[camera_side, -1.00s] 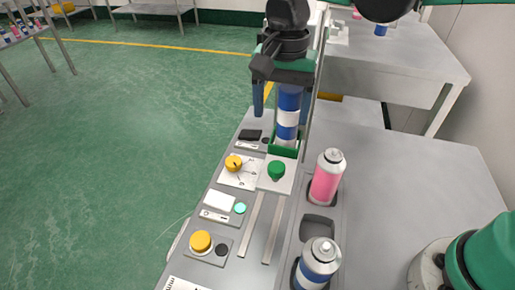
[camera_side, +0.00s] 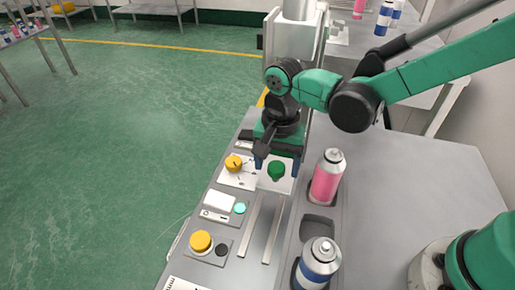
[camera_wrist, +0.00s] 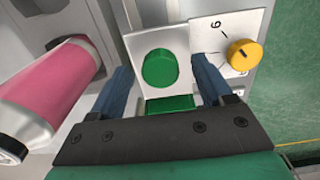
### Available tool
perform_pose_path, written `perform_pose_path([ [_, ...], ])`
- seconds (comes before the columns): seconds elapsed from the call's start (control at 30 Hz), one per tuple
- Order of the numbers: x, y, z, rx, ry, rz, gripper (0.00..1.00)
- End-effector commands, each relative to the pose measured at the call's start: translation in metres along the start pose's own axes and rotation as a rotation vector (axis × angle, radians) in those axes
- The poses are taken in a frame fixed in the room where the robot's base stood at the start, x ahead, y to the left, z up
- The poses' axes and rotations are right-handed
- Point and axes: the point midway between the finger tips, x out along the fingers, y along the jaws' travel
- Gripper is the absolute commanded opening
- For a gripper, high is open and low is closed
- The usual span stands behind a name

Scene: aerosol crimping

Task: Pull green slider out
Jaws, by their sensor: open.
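The green slider shows a round green knob (camera_side: 277,168) on a white plate. In the wrist view the knob (camera_wrist: 160,68) sits between my fingers, with a gap on each side. A green block (camera_wrist: 170,104) lies between the fingers, closer to my palm. My gripper (camera_side: 277,165) points down at the knob, with one blue finger on each side of it. My gripper (camera_wrist: 160,72) is open and empty. The area behind the knob is hidden by my gripper in the side view.
A pink can (camera_side: 327,177) stands in a holder close to the right. A blue and white can (camera_side: 318,265) stands nearer the camera. A yellow dial (camera_side: 234,163) and a yellow button (camera_side: 201,242) are on the left panel. The grey table at right is clear.

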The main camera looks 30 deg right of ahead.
Motion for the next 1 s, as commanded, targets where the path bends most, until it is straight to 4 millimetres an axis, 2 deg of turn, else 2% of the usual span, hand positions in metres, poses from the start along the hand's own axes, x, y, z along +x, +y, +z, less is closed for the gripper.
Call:
perform_pose_path([
  [0.1, -0.0002, 0.0000, 0.0000, 0.000, 0.000, 0.000, 0.73],
  [0.13, -0.0002, 0.0000, 0.0000, 0.000, 0.000, 0.000, 0.70],
  [0.3, -0.0004, 0.0000, 0.0000, 0.000, 0.000, 0.000, 0.21],
  [0.37, -0.0004, 0.0000, 0.0000, 0.000, 0.000, 0.000, 0.04],
  [0.4, -0.0005, 0.0001, 0.0000, 0.000, 0.000, 0.000, 0.00],
  [1.0, -0.0008, 0.0004, -0.0001, 0.000, 0.000, 0.002, 0.00],
])
